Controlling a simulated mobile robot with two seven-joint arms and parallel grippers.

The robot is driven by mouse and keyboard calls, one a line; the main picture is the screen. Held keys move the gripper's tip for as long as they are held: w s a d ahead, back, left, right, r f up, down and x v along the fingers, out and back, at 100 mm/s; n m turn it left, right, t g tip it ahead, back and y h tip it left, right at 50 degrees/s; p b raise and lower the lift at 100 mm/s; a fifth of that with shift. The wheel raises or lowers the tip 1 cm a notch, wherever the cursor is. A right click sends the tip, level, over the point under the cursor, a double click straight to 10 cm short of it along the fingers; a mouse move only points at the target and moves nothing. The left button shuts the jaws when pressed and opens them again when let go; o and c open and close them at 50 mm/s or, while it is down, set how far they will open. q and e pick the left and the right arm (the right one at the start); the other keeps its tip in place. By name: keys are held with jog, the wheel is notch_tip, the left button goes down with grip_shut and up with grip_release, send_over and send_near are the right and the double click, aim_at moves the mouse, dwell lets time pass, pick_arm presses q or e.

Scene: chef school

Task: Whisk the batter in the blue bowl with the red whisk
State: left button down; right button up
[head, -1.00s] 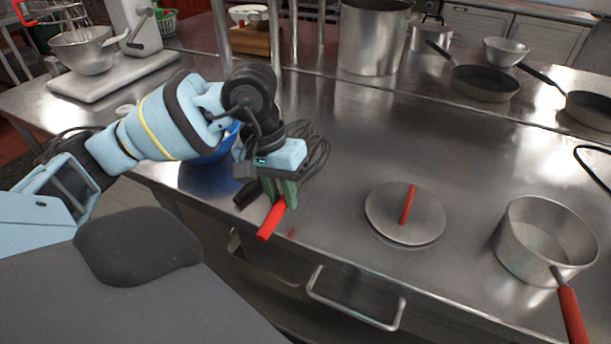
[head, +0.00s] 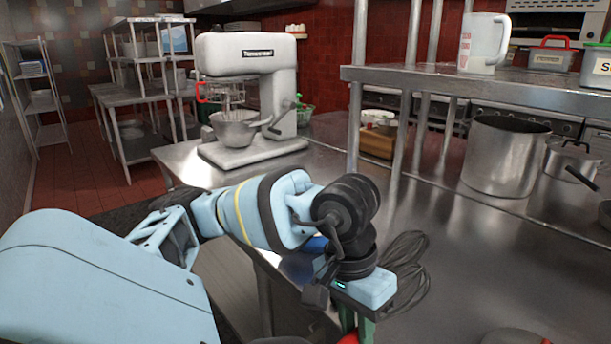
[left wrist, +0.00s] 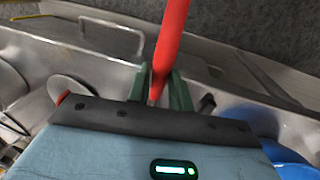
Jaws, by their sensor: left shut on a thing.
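My left gripper (head: 356,326) is at the bottom of the head view, above the front edge of the steel counter. In the left wrist view its green fingers (left wrist: 160,88) are shut on the red handle of the red whisk (left wrist: 172,38). A bit of the red handle shows at the bottom edge of the head view (head: 348,338). The batter cannot be seen. My right gripper is not in view.
A white stand mixer (head: 250,90) with a steel bowl stands at the back left of the counter. A large steel pot (head: 503,155) stands at the right, under a raised steel shelf (head: 440,85). Shelf posts rise behind my gripper. The counter's middle right is clear.

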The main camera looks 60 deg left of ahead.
pick_arm(q)
jog(key=w+d+m, duration=0.1)
jog(key=d, duration=0.2)
jog(key=w+d+r, duration=0.1)
jog(key=w+d, duration=0.1)
jog(key=w+d+m, duration=0.1)
jog(key=w+d, duration=0.1)
jog(key=d, duration=0.1)
jog(key=shift+w+d+r+m, duration=0.15)
jog(key=shift+w+d+m, duration=0.05)
jog(key=shift+d+m, duration=0.1)
jog(key=shift+s+a, duration=0.1)
jog(key=shift+s, duration=0.05)
